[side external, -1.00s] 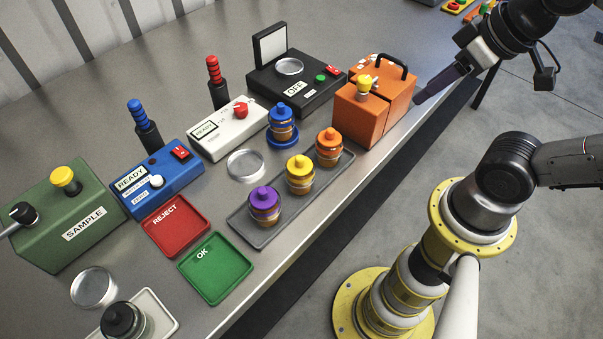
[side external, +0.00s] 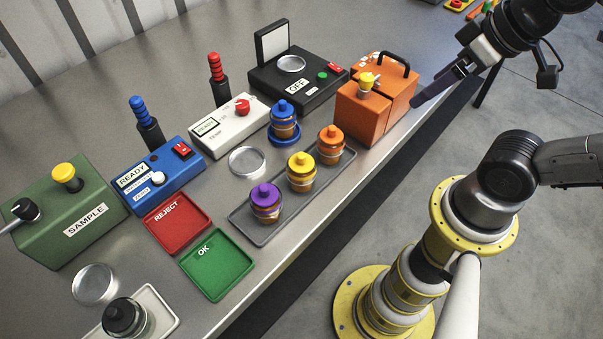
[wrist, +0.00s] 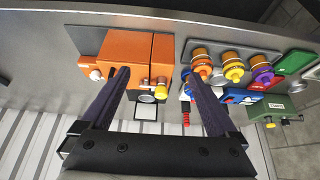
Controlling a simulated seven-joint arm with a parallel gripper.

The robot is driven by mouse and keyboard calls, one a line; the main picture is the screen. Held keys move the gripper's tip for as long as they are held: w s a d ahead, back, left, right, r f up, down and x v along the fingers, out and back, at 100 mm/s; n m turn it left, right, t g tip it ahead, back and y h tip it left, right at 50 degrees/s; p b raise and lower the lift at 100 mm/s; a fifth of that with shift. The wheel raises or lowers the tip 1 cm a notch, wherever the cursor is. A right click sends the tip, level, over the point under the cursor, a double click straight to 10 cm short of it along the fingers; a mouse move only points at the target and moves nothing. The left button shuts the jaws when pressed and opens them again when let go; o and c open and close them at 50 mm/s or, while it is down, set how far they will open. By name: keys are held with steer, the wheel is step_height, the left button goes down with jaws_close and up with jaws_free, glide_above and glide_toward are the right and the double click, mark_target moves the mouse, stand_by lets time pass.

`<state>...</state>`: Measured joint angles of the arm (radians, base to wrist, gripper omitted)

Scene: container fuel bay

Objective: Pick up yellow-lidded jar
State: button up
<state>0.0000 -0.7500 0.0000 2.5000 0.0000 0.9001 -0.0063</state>
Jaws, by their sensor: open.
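The yellow-lidded jar (side external: 301,172) stands upright in the middle of a grey tray (side external: 262,233), between a purple-lidded jar (side external: 265,203) and an orange-lidded jar (side external: 331,145). It also shows in the wrist view (wrist: 231,66), between the same two neighbours. My gripper (side external: 420,100) is beside the orange box, up and to the right of the jar in the side view, and apart from it. In the wrist view the two dark fingers (wrist: 158,88) are spread wide with nothing held between them.
The orange box (side external: 372,110) with a black handle stands near my gripper. A blue-lidded jar (side external: 283,122) is behind the tray. Red (side external: 178,222) and green (side external: 217,266) trays lie to the left. A white device (side external: 228,125) and a black scale (side external: 297,82) stand farther back.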

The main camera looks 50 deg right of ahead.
steer(key=w+a+r+n, duration=0.1)
steer(key=w+r+n, duration=0.2)
steer(key=r+n, duration=0.1)
steer(key=n+g, duration=0.6)
steer(key=n, duration=0.4)
glide_above(299, 153)
step_height(299, 153, down, 5)
steer(key=shift+w+r, duration=0.1)
steer(key=shift+a+f, duration=0.1)
steer(key=shift+f, duration=0.15)
step_height(299, 153, down, 8)
steer(key=shift+f, duration=0.1)
steer(key=shift+s+f, duration=0.2)
steer(key=shift+f, duration=1.1)
steer(key=shift+s+f, duration=0.15)
steer(key=shift+f, duration=1.15)
